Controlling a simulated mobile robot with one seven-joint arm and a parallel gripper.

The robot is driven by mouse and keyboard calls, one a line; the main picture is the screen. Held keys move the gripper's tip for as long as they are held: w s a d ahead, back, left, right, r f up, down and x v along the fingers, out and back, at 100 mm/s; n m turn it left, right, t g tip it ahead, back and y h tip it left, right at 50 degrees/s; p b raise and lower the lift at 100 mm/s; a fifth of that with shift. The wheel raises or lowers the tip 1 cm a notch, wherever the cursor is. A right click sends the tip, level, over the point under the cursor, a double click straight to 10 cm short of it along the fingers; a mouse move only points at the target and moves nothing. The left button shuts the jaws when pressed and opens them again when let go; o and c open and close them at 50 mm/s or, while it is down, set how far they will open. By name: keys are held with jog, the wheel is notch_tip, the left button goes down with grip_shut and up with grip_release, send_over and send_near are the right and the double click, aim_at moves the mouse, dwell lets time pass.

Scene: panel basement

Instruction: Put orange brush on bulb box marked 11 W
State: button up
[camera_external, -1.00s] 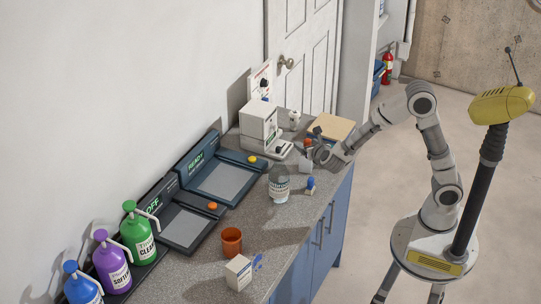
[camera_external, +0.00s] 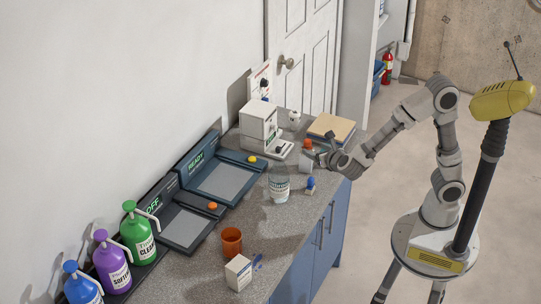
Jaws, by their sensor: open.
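My gripper (camera_external: 322,150) is open and above the right edge of the counter, near its far end. A small orange thing (camera_external: 308,143), perhaps the orange brush, shows just left of the gripper; whether it touches a finger is too small to tell. A small white box (camera_external: 238,272) with faint blue print stands at the near end of the counter. It may be a bulb box, but no 11 W mark is readable.
An orange cup (camera_external: 232,241), a clear bottle (camera_external: 279,186) and a small blue-topped thing (camera_external: 310,185) stand on the counter. Two dark trays with READY (camera_external: 225,182) and OFF (camera_external: 185,226) signs line the wall. Several pump bottles (camera_external: 112,264) stand near left. A tan-topped block (camera_external: 331,128) is behind my gripper.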

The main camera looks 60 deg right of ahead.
jog(key=a+r+n+t+y, duration=0.35)
jog(key=r+n+y, duration=0.7)
jog(key=n, duration=1.25)
jog(key=s+d+f+n+g, duration=0.2)
jog(key=s+d+n, duration=0.2)
jog(key=s+n, duration=0.3)
jog(key=s+d+f+n+g+h, duration=0.1)
jog(key=s+d+f+n+g, duration=0.2)
jog(key=s+n, duration=0.3)
jog(key=s+d+f+n+g+h, duration=0.1)
jog(key=s+d+f+n+g, duration=0.2)
jog(key=s+n, duration=0.4)
jog(key=shift+s+d+f+n, duration=0.15)
jog(key=shift+s+d+n, duration=0.15)
jog(key=shift+s+d, duration=0.55)
jog(key=shift+a, duration=0.1)
notch_tip(320, 180, up, 12)
jog(key=p, duration=1.1)
jog(key=shift+p, duration=0.35)
